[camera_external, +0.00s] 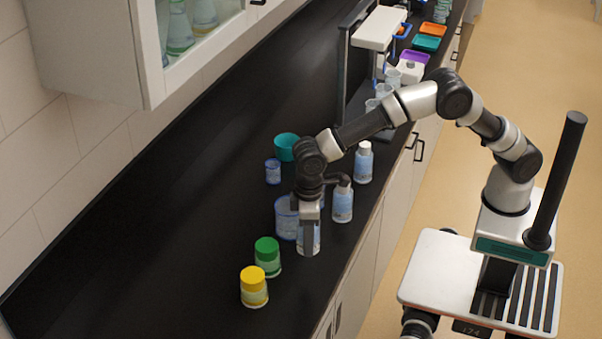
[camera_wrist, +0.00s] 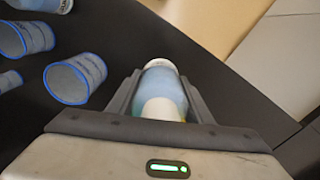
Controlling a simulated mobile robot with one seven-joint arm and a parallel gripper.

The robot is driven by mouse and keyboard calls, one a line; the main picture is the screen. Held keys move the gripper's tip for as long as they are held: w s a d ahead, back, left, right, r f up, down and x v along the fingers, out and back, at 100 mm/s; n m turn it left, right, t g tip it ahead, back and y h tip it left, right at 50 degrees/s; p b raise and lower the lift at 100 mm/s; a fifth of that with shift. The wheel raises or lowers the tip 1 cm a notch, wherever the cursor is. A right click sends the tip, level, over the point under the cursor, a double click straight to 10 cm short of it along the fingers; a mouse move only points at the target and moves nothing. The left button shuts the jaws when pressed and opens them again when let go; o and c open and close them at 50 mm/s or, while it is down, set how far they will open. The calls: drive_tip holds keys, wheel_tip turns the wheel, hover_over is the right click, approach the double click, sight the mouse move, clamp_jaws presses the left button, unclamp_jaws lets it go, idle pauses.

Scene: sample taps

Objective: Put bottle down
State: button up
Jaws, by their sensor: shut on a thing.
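A pale blue and white bottle (camera_external: 315,240) is between the fingers of my gripper (camera_external: 309,228) over the black counter. In the wrist view the bottle (camera_wrist: 165,88) sits between the two dark fingers of my gripper (camera_wrist: 160,95), which are shut on it. The bottle looks upright in the outside view. Its base is at or very close to the counter top; I cannot tell whether it touches. The fingers hide part of its body.
Blue-rimmed beakers (camera_external: 286,218) (camera_wrist: 76,80) stand close by on the left. Similar bottles (camera_external: 342,204) (camera_external: 363,163) stand behind. A green-lidded jar (camera_external: 267,256) and a yellow-lidded jar (camera_external: 254,288) stand in front. The black counter (camera_external: 150,240) is bare further left.

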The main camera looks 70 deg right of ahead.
drive_tip(key=s+d+r+m+p, duration=0.1)
drive_tip(key=s+d+r+m, duration=0.1)
drive_tip(key=d, duration=0.7)
drive_tip(key=s+d+r+m+p, duration=0.1)
drive_tip(key=d+m, duration=0.2)
drive_tip(key=d, duration=0.6)
drive_tip(key=s+d+r+m+p, duration=0.1)
drive_tip(key=s+d+r+m, duration=0.1)
drive_tip(key=d, duration=0.7)
drive_tip(key=d+f+n, duration=0.2)
drive_tip(key=d+f, duration=0.5)
drive_tip(key=d, duration=0.2)
drive_tip(key=shift+d+b, duration=0.4)
drive_tip(key=shift+b, duration=0.05)
drive_tip(key=shift+s, duration=0.1)
